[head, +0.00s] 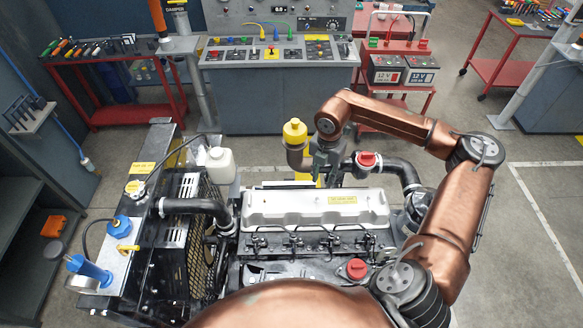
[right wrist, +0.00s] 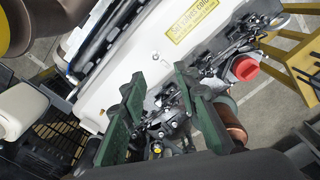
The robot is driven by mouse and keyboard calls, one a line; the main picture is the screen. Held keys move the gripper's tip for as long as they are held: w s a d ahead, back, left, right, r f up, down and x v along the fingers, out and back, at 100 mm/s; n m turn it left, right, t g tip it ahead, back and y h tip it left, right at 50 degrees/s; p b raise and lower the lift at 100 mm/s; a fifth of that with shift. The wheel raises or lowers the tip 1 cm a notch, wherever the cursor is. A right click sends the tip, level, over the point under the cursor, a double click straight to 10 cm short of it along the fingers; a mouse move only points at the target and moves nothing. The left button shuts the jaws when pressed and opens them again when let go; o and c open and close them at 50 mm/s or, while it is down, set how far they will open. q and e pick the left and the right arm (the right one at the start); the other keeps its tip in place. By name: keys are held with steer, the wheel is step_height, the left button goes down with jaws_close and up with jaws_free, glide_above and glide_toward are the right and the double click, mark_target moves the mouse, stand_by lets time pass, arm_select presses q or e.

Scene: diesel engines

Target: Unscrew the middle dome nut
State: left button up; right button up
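The engine's silver rocker cover (head: 285,209) lies in the middle of the head view, with a yellow label near its right end. It also fills the upper middle of the right wrist view (right wrist: 138,38). A few tiny fasteners dot its top, too small to make out; I cannot tell which is the middle dome nut. My right gripper (head: 322,172) is just behind the cover's far edge in the head view. In the right wrist view its two green fingers (right wrist: 158,88) stand apart, with no nut seen held between them. My left gripper is out of view.
Dark injector fittings and pipes (head: 300,243) run along the cover's near side. A red cap (head: 357,268) sits in front, another red cap (head: 367,160) behind. A yellow-capped filler neck (head: 295,131) and a white bottle (head: 220,165) stand left of the gripper.

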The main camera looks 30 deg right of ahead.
steer(key=b, duration=0.2)
glide_above(317, 197)
step_height(317, 197, down, 4)
steer(key=shift+f, duration=0.15)
steer(key=shift+s+f+b, duration=0.1)
steer(key=shift+f+b, duration=0.5)
steer(key=shift+f, duration=0.95)
steer(key=shift+f+b, duration=0.7)
steer(key=shift+f, duration=0.9)
steer(key=shift+f, duration=0.1)
steer(key=shift+c, duration=0.2)
jaws_close()
